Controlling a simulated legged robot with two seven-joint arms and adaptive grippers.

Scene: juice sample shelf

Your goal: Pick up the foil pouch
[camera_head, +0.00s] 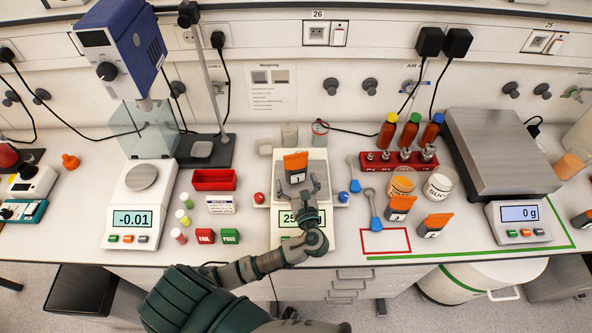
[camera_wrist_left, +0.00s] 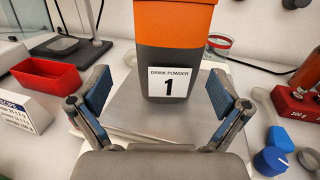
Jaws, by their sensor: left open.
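The foil pouch (camera_head: 296,166), orange on top and dark grey below, stands on the pan of the middle scale (camera_head: 317,163). In the left wrist view the pouch (camera_wrist_left: 176,35) faces me upright, with a white label reading "DRINK POWDER 1". My left gripper (camera_head: 299,188) is open just in front of the pouch. In the left wrist view its two blue-padded fingers (camera_wrist_left: 160,93) are spread to either side, wider than the pouch, and a gap shows on both sides. My arm covers part of the scale's display. My right gripper is not in view.
Two similar pouches (camera_head: 398,208) (camera_head: 434,224) stand to the right. A red tray (camera_head: 214,180) is left of the scale. Blue-ended scoops (camera_head: 375,222) and a red weight rack (camera_head: 398,160) are on the right. Another scale (camera_head: 139,211) stands left.

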